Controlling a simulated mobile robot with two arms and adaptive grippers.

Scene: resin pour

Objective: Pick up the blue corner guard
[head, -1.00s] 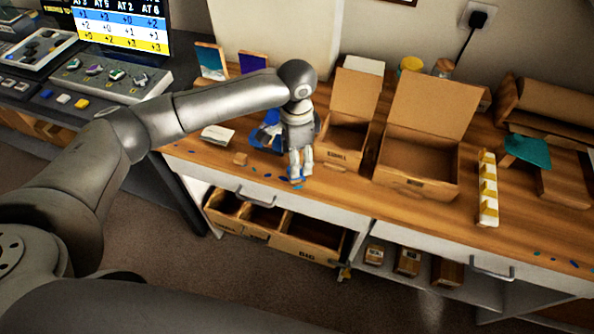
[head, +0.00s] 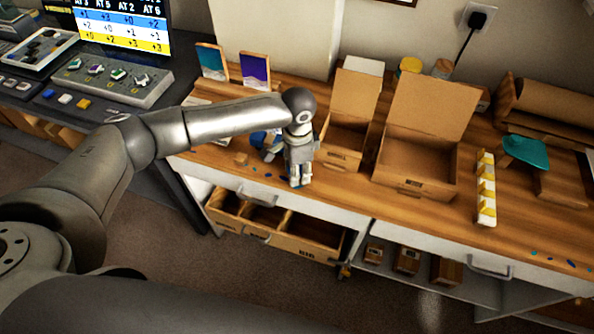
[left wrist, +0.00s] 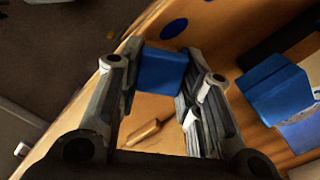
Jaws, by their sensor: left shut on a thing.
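The blue corner guard (left wrist: 160,70) is a small blue block-like piece between the two fingers of my left gripper in the left wrist view. My left gripper (head: 298,180) is shut on it, near the front edge of the wooden worktop (head: 340,190). The gripper points downward there and hides most of the piece in the head view. I cannot tell whether the piece still touches the wood. My right gripper is in neither view.
Another blue object (left wrist: 275,90) lies beside the gripper. An open small carton (head: 345,140) and a larger open carton (head: 415,165) stand to the right. A divided cardboard tray (head: 270,225) sits in the open drawer below. Yellow-and-white pieces (head: 486,190) stand farther right.

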